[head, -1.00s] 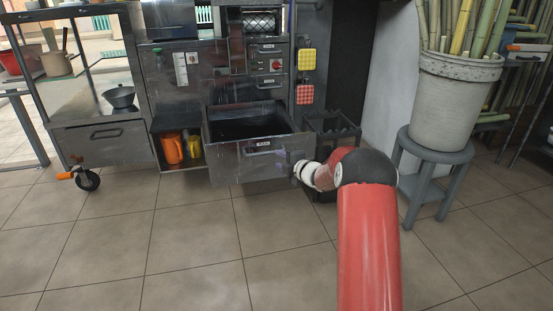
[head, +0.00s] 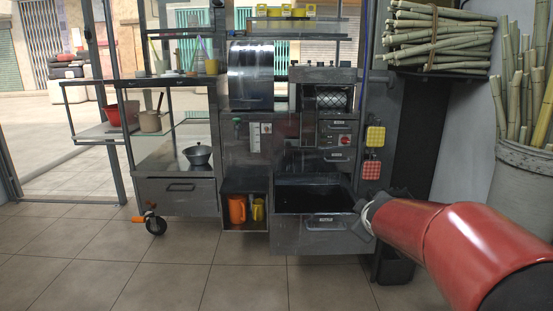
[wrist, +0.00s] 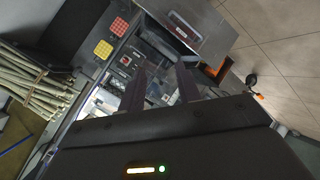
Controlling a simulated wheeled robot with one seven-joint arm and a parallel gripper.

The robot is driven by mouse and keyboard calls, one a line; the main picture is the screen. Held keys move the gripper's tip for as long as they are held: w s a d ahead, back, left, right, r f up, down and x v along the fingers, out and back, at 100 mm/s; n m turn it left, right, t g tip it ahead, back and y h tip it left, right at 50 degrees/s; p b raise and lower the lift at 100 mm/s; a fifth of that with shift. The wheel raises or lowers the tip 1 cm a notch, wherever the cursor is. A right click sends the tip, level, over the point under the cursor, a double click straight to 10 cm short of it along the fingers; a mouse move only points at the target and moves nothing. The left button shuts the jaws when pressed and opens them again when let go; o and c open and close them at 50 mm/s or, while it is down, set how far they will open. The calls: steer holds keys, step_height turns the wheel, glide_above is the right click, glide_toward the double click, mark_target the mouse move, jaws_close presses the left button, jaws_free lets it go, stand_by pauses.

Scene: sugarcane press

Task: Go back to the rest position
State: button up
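My red arm (head: 450,240) reaches in from the right edge of the head view. Its far end is beside the right side of the pulled-out drawer (head: 318,235) of the steel press (head: 270,145). In the wrist view my gripper (wrist: 161,70) shows two dark fingers spread apart with a gap between them and nothing held. The drawer also shows in the wrist view (wrist: 205,38), ahead of the fingers. In the head view the fingers are too small or hidden to make out.
An orange jug (head: 237,209) stands in the open lower shelf left of the drawer. A wheeled steel counter (head: 178,195) is further left. Cane bundles (head: 435,35) and a grey bucket of cane (head: 523,180) are at right. The tiled floor in front is clear.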

steer(key=s+a+m+g+p, duration=0.1)
steer(key=s+a+m+g, duration=0.1)
steer(key=s, duration=0.8)
steer(key=s+a+m+g+y+p, duration=0.1)
steer(key=s+m, duration=0.3)
steer(key=s, duration=0.7)
steer(key=s+a+m+g+p, duration=0.2)
steer(key=s+a+m+g, duration=0.1)
steer(key=s, duration=0.8)
steer(key=shift+s+a+r+y+p, duration=0.25)
steer(key=shift+a+y+p, duration=0.15)
steer(key=shift+a, duration=0.2)
